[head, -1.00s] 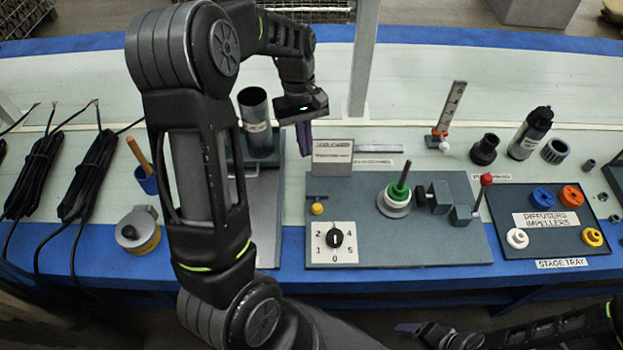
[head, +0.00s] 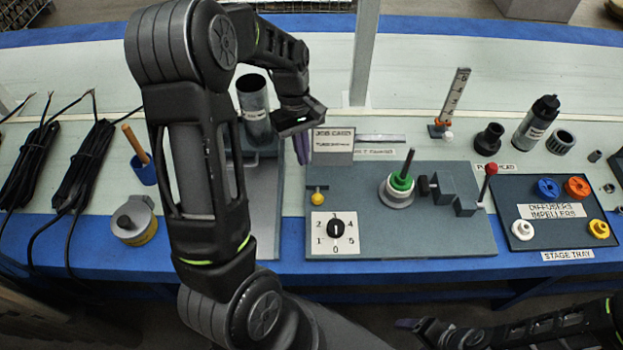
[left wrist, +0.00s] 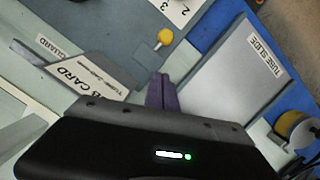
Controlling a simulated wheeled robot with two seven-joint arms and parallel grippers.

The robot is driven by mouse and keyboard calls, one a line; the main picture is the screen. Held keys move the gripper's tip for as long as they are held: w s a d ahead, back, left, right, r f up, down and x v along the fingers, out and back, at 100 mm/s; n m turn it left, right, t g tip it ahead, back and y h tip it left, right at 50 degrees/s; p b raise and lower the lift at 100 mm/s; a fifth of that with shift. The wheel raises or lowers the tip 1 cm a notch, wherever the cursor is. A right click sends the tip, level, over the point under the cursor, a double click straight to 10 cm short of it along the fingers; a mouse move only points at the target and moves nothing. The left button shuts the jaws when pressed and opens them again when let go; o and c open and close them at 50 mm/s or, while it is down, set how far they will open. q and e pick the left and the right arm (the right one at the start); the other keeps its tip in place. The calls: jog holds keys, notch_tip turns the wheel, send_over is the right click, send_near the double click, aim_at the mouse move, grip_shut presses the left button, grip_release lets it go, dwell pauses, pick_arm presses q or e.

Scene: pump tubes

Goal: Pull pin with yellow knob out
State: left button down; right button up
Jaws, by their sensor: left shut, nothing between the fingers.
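The pin's yellow knob (head: 317,198) stands at the left end of the grey fixture plate (head: 440,232), behind the numbered dial. In the left wrist view the yellow knob (left wrist: 165,37) is beyond the fingertips, on a short stem at the plate's edge. My left gripper (head: 303,150) is shut and empty. It hangs behind and slightly left of the knob, beside the job card, apart from the knob. Its purple fingers (left wrist: 161,88) point toward the knob in the left wrist view. My right gripper (head: 405,324) is low at the front, with its fingers too small to judge.
The job card (head: 334,142) stands right of my left fingers. The dial (head: 335,234) is in front of the knob. A steel tube (head: 255,108) stands behind left. A green-collared post (head: 401,183) and a red-knobbed lever (head: 489,180) stand to the right on the plate.

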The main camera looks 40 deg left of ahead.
aim_at(309, 184)
pick_arm(q)
jog(key=x, duration=0.4)
jog(key=shift+s+d+f, duration=0.15)
jog(key=shift+s+d, duration=0.1)
jog(key=shift+d, duration=0.3)
jog(key=shift+s+d+f, duration=0.2)
jog(key=shift+s+d, duration=0.05)
jog(key=shift+d, duration=0.25)
jog(key=shift+s+d+f, duration=0.3)
jog(key=shift+d, duration=0.3)
jog(key=shift+d, duration=0.1)
